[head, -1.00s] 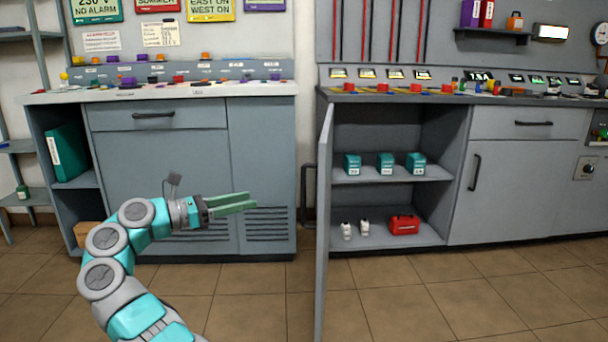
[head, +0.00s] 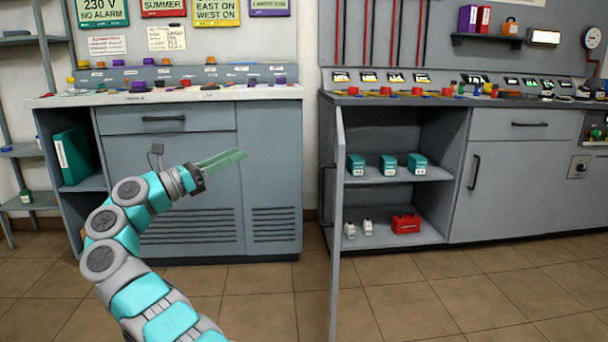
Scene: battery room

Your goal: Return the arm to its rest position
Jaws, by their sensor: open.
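My gripper (head: 242,154) is at the end of my arm, in front of the closed grey door of the left cabinet (head: 180,208). Its two green fingers point to the right and slightly up. They look close together from this side, but are apart, and no object shows between them.
An open cabinet door (head: 335,240) stands out toward me right of my arm. Inside that cabinet, several teal boxes (head: 388,165) stand on the shelf (head: 400,174); a red case (head: 406,223) and two small white items (head: 358,228) are below. The tiled floor (head: 440,295) is clear.

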